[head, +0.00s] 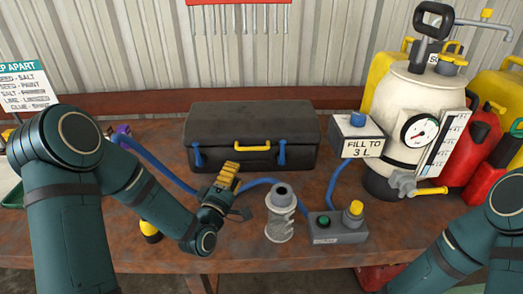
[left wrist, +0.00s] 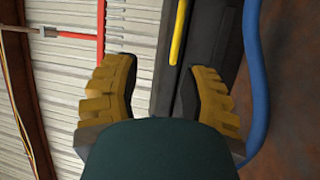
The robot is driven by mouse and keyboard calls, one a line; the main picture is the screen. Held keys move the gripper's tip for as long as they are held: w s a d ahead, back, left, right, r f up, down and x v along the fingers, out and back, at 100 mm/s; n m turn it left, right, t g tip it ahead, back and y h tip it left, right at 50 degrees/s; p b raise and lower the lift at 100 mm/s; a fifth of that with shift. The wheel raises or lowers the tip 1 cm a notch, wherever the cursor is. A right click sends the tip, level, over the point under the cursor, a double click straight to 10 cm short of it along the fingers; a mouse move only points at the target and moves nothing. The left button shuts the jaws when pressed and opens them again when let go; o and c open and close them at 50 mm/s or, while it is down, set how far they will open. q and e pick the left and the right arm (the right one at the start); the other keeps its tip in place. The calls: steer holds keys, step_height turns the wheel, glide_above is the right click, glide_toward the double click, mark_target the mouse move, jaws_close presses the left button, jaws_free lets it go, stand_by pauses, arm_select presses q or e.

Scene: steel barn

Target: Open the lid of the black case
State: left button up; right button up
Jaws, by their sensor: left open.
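The black case (head: 252,120) stands on the rusty brown table with its lid shut. It has a yellow handle (head: 252,146) at the front, with a blue latch (head: 197,155) on the left and another blue latch (head: 282,153) on the right. My left gripper (head: 232,172) is in front of the case, below and a little left of the handle. In the left wrist view its yellow fingers (left wrist: 166,80) are spread apart and empty, with the case's dark side (left wrist: 146,45) and the yellow handle (left wrist: 180,30) beyond them. My right gripper is outside the views; only part of that arm shows.
A blue hose (head: 165,172) runs over the table near my left gripper. A "FILL TO 3 L" box (head: 357,138) and a cream tank (head: 408,100) stand right of the case.

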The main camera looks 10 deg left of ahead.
mark_target(253, 149)
arm_select(q)
steer(key=f+b+x, duration=0.1)
steer(key=x, duration=0.3)
steer(key=f+x, duration=0.1)
steer(key=x, duration=0.4)
steer(key=f+b+x, duration=0.1)
steer(key=x, duration=0.3)
steer(key=shift+w+r+b, duration=0.1)
steer(key=shift+w+b, duration=0.25)
steer(key=shift+w, duration=0.2)
jaws_close()
